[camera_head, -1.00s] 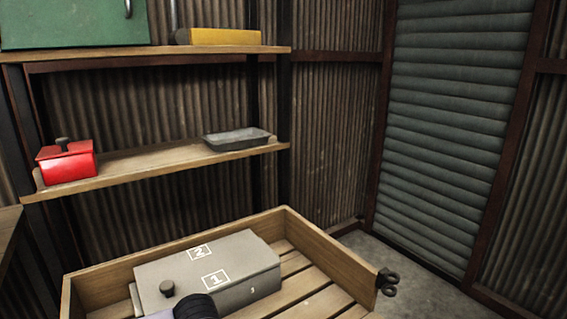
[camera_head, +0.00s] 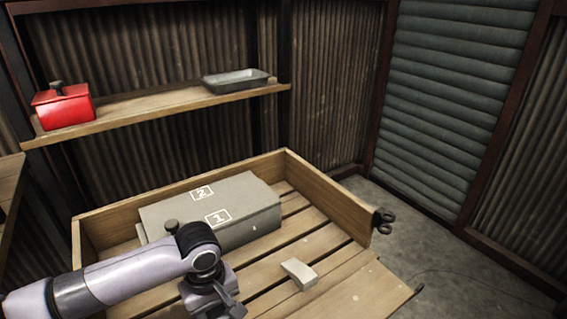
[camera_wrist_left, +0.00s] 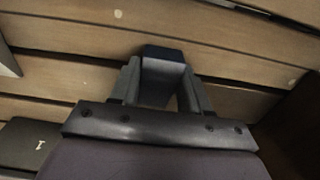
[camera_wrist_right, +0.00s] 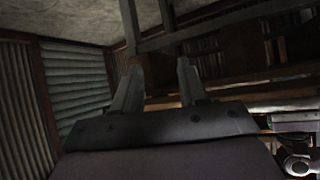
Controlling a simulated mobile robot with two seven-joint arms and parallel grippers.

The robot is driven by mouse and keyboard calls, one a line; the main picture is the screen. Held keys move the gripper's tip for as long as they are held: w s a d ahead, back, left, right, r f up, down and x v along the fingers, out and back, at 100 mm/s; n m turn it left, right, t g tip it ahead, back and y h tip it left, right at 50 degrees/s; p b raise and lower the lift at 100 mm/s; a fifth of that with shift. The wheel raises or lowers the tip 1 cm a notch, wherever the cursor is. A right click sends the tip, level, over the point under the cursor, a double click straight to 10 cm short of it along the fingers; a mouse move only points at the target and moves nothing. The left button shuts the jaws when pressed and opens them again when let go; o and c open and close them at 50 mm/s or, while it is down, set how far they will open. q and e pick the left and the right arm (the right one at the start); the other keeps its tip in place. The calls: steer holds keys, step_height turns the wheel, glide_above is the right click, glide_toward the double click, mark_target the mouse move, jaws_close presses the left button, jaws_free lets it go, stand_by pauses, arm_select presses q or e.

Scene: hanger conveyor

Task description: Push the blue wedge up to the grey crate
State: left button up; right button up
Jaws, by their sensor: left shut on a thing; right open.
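My left gripper (camera_head: 214,298) is low over the slatted tray, in front of the grey crate (camera_head: 240,231) and apart from it. In the left wrist view its fingers (camera_wrist_left: 160,80) are shut on a dark blue block, which I take for the blue wedge (camera_wrist_left: 162,58). The fingers hide part of its shape. The grey crate is a closed box marked 1 and 2 with a dark knob, at the tray's back left. Part of it also shows in the left wrist view (camera_wrist_left: 25,142). My right gripper (camera_wrist_right: 159,75) is open and empty in its wrist view.
A pale grey wedge-shaped block (camera_head: 299,273) lies on the slats to the right of my left gripper. The wooden tray (camera_head: 335,208) has raised back and side walls. A shelf (camera_head: 150,118) behind holds a red box (camera_head: 64,107) and a grey pan (camera_head: 236,80).

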arm_select(q)
steer(key=shift+w+a, duration=0.45)
steer(key=shift+w, duration=0.2)
steer(key=shift+w+a, duration=0.35)
steer(key=shift+w, duration=0.15)
steer(key=shift+w+a+p, duration=0.35)
steer(key=shift+w+a, duration=0.15)
steer(key=shift+w, duration=0.25)
steer(key=shift+w+a, duration=0.35)
steer(key=shift+w, duration=0.15)
steer(key=shift+w+a, duration=0.35)
steer(key=shift+w, duration=0.2)
steer(key=shift+w+a, duration=0.25)
steer(key=shift+w, duration=0.15)
steer(key=shift+w+a, duration=0.1)
steer(key=o, duration=1)
steer(key=shift+c, duration=0.2)
